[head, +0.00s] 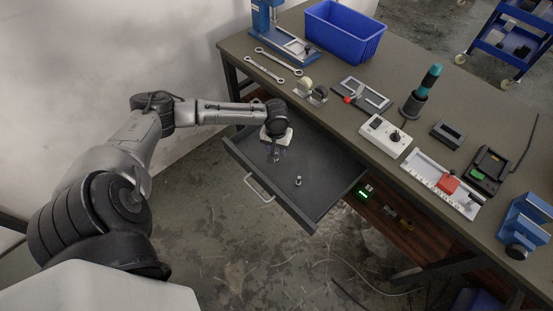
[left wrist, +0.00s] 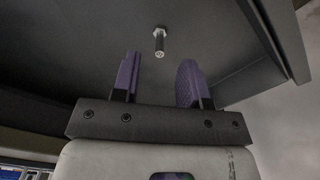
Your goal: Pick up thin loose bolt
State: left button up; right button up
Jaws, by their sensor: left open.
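A small metal bolt (head: 298,181) stands in the open dark drawer (head: 325,165), toward its front edge. A bolt (left wrist: 159,41) also shows in the left wrist view, beyond the fingertips and about midway between them; I cannot tell for sure that it is the same one. My left gripper (head: 275,157) points down over the drawer, left of and behind the bolt in the head view. In the left wrist view the purple fingers of the left gripper (left wrist: 160,65) are apart with nothing between them. My right gripper is not in view.
The drawer walls and front handle (head: 259,188) surround the bolt. The workbench (head: 340,125) overhangs the drawer's back and carries wrenches (head: 264,69), a blue bin (head: 345,35), a white switch box (head: 385,135) and other tools. The drawer floor around the bolt is clear.

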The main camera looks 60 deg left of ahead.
pick_arm(q)
jog(key=shift+w+a+f+b, duration=0.15)
jog(key=shift+f+b, duration=1.3)
jog(key=shift+f, duration=1.3)
jog(key=shift+c, duration=1.4)
grip_shut()
